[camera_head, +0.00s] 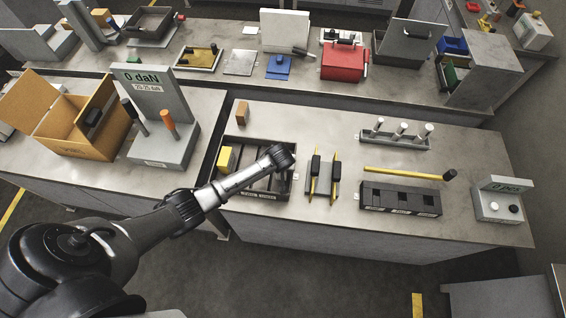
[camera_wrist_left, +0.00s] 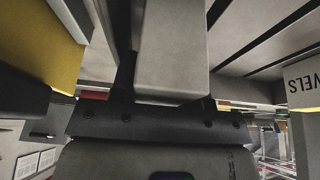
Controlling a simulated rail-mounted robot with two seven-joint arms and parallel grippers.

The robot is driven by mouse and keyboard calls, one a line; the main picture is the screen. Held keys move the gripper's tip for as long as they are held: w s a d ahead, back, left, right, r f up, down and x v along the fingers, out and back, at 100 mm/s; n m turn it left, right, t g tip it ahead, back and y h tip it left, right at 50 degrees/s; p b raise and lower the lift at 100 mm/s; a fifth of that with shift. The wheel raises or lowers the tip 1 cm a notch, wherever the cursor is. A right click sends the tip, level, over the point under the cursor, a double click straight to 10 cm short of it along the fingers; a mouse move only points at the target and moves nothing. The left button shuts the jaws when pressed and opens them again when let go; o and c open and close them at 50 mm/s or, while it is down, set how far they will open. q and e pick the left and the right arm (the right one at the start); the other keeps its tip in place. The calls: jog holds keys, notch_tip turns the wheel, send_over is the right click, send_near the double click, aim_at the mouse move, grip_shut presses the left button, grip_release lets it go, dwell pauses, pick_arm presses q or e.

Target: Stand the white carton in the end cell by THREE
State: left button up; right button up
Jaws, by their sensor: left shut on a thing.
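The pale carton (camera_wrist_left: 172,50) shows large in the left wrist view, between the dark fingers of my left gripper (camera_wrist_left: 170,85), which is shut on it. In the head view my left gripper (camera_head: 280,156) is over the divided dark tray (camera_head: 262,193), and the wrist hides most of the carton there. A yellow block (camera_head: 227,158) stands in the tray's left part and shows at the left of the wrist view (camera_wrist_left: 40,40). I cannot read the word THREE on any label. I cannot tell whether the carton touches the tray floor. My right gripper is in neither view.
A brown block (camera_head: 241,112) stands at the tray's back left. Two yellow-and-black tools (camera_head: 323,178) lie right of it. Farther right are a black celled block (camera_head: 400,198), a yellow-handled mallet (camera_head: 400,172) and a peg rack (camera_head: 395,142). A grey gauge stand (camera_head: 165,145) is left.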

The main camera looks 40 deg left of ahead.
pick_arm(q)
jog(key=shift+f+b, duration=0.35)
jog(key=shift+f, duration=0.2)
jog(key=o, duration=1)
jog(key=shift+s+a, duration=0.1)
jog(key=shift+a, duration=0.05)
jog(key=shift+o, duration=0.2)
jog(key=shift+r, duration=0.1)
